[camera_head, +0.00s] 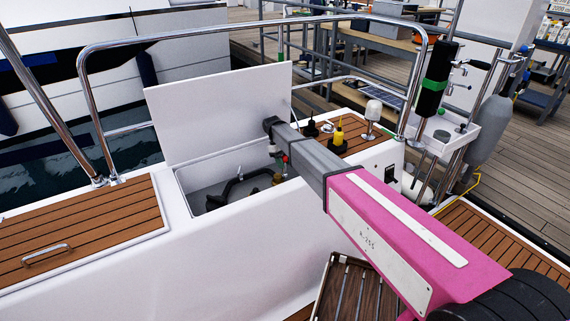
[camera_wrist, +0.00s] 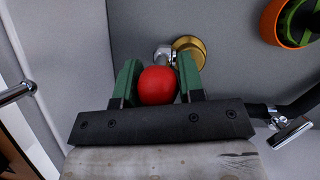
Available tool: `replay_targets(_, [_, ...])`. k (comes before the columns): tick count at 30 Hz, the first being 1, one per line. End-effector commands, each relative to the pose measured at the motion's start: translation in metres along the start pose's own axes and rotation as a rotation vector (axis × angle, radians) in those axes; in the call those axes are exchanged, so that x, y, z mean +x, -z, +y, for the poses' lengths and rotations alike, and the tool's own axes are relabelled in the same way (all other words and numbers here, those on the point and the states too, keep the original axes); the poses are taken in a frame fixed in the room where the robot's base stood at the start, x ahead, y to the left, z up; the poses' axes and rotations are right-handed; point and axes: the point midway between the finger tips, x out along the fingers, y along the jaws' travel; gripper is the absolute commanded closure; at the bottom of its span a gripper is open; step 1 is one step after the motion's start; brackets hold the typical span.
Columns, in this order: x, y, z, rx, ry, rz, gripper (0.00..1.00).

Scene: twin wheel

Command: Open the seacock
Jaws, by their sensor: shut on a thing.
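The seacock shows in the wrist view as a brass body (camera_wrist: 190,48) with a silver metal stem and a red rounded handle end (camera_wrist: 157,86). My gripper (camera_wrist: 158,72) has its green fingers on both sides of the red end, shut on it. In the head view my gripper (camera_head: 279,157) reaches down into the open locker (camera_head: 196,199), with a small red spot at its tip. Brass (camera_head: 278,178) shows just below it. My arm and gripper hide part of the locker. The handle's full angle cannot be told.
The white locker lid (camera_head: 222,112) stands raised behind the opening. A black hose (camera_head: 232,187) runs inside the locker. An orange and green round part (camera_wrist: 292,20) and a hose with a metal clamp (camera_wrist: 290,130) lie to the right in the wrist view. A steel rail (camera_head: 250,24) arches above.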

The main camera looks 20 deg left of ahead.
Motion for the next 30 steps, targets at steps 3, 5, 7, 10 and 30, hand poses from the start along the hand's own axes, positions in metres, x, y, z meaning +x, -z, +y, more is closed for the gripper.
replay_targets(3, [-0.001,0.001,0.000,-0.001,0.000,0.001,1.00])
replay_targets(5, [-0.001,0.001,0.000,-0.001,0.000,0.001,1.00])
replay_targets(7, [-0.001,0.001,0.000,-0.001,-0.001,0.002,0.58])
replay_targets(10, [-0.001,0.001,0.000,-0.001,-0.001,0.002,0.44])
replay_targets(30, [-0.046,-0.028,-0.023,-0.003,-0.002,0.003,0.44])
